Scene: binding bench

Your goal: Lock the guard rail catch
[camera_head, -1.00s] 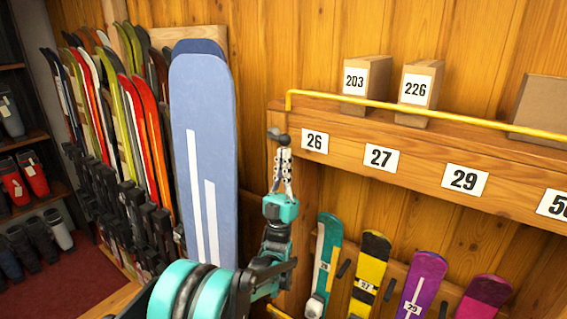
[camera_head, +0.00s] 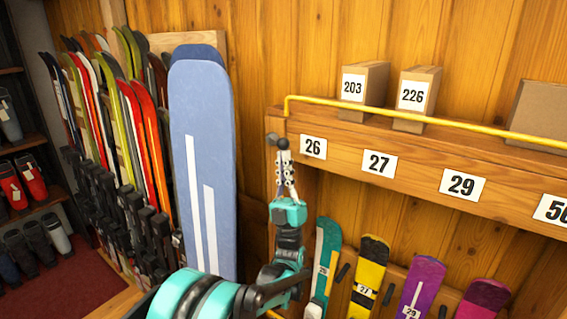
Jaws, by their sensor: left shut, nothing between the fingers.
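The yellow guard rail (camera_head: 420,123) runs along the front of the wooden shelf and bends down at the shelf's left end. The small dark catch (camera_head: 272,138) sits at that left end, below the bend, with a rounded dark end beside my fingertips. My left gripper (camera_head: 283,152) comes up from below, its fingers shut and empty. Its tips are at the catch's right-hand end; I cannot tell whether they touch it. The tips partly cover the catch, and its exact position is too small to read. My right gripper is out of view.
Boxes marked 203 (camera_head: 363,90) and 226 (camera_head: 416,98) stand behind the rail. A large blue snowboard (camera_head: 203,165) stands left of my arm. Several short boards, including a teal one (camera_head: 325,262), hang below the shelf.

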